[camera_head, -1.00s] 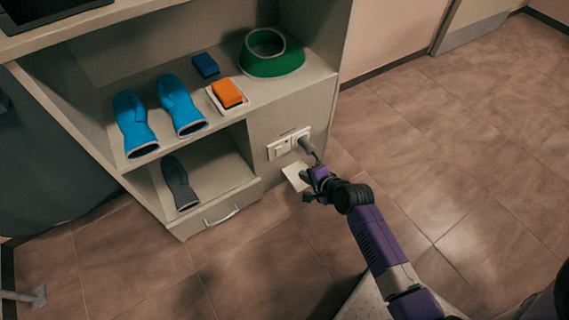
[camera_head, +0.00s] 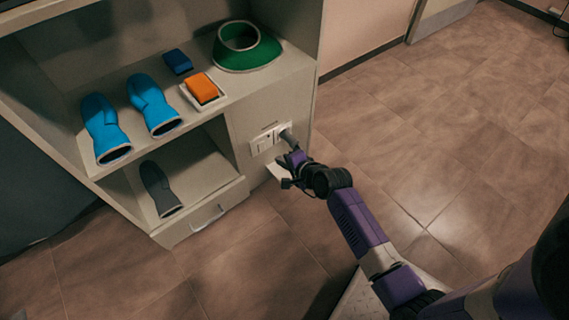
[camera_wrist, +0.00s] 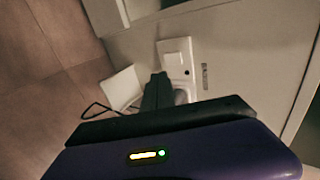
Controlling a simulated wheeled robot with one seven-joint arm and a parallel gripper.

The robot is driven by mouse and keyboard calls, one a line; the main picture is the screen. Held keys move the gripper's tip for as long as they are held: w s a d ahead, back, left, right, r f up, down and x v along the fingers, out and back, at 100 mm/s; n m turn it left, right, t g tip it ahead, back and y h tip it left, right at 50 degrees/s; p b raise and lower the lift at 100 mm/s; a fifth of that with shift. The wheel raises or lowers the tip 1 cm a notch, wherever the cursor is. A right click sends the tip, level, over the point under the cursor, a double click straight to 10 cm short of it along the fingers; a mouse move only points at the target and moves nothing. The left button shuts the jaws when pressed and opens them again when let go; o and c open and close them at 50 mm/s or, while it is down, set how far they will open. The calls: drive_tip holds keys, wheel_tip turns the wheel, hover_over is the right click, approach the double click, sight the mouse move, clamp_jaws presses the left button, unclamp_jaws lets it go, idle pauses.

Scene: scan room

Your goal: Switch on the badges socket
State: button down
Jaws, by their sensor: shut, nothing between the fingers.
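A white wall plate (camera_head: 261,144) sits on the cabinet's right front panel, with a rocker switch on its left and a socket on its right. A small label above it is too small to read. The plate also shows in the wrist view (camera_wrist: 174,52), with a small dark mark on it. A grey plug (camera_head: 286,134) sits at the socket side. My gripper (camera_head: 291,152) is shut and empty, just below and right of the plate, close to the plug. In the wrist view its dark fingers (camera_wrist: 157,91) partly hide the socket side. I cannot tell whether it touches anything.
A white flat piece (camera_head: 276,172) sticks out below the plate. A drawer handle (camera_head: 209,217) is lower left. The floor to the right is clear.

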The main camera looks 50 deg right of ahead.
sight(261, 148)
drive_tip(key=b+x, duration=0.1)
drive_tip(key=x, duration=0.2)
drive_tip(key=r+b+x, duration=0.1)
drive_tip(key=b+x, duration=0.1)
drive_tip(key=x, duration=0.1)
drive_tip(key=w+b+x, duration=0.1)
drive_tip(key=x, duration=0.2)
drive_tip(key=shift+w+d+r, duration=0.1)
drive_tip(key=shift+d+r, duration=0.1)
drive_tip(key=shift+w+r, duration=0.1)
drive_tip(key=shift+w+p, duration=0.15)
drive_tip(key=shift+p, duration=0.2)
drive_tip(key=shift+f+t+b, duration=0.3)
drive_tip(key=shift+f+b, duration=0.3)
drive_tip(key=shift+b, duration=0.2)
drive_tip(key=shift+w+r, duration=0.1)
drive_tip(key=shift+r, duration=0.25)
drive_tip(key=shift+r+p, duration=0.15)
drive_tip(key=shift+p, duration=0.2)
